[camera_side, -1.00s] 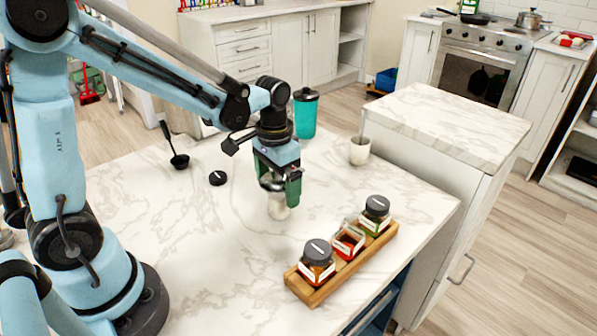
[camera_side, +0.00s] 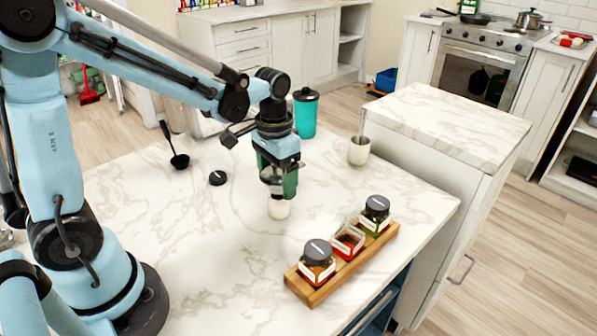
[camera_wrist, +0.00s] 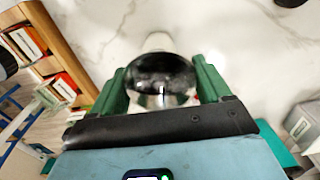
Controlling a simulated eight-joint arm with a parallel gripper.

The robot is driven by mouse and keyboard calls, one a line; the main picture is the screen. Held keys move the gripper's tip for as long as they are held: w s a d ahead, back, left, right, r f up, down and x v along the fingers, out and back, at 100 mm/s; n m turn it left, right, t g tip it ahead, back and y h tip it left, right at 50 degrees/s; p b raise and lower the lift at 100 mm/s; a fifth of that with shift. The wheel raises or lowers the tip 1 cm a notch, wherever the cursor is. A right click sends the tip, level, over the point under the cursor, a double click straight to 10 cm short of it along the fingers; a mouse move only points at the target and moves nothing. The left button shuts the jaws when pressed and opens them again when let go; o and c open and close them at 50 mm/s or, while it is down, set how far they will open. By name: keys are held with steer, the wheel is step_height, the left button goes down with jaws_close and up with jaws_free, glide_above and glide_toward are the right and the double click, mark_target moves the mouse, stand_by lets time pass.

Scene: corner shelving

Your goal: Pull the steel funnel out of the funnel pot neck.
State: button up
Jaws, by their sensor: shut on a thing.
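The steel funnel (camera_wrist: 165,82) is a shiny, dark-looking bowl between my gripper's two green fingers in the wrist view. My gripper (camera_side: 277,184) is shut on it, above the table in the side view. The small white funnel pot (camera_side: 279,209) is directly below the fingers, and its pale body also shows just beyond the funnel in the wrist view (camera_wrist: 157,41). The fingers hide most of the funnel in the side view. I cannot tell whether the spout is still inside the pot neck.
A wooden rack (camera_side: 312,295) with several spice jars stands to the right and nearer. A black lid (camera_side: 218,178) and a black ladle (camera_side: 179,160) lie left. Marble tabletop is free around the pot.

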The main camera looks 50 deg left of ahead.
steer(key=shift+r, duration=2.25)
steer(key=shift+d, duration=0.1)
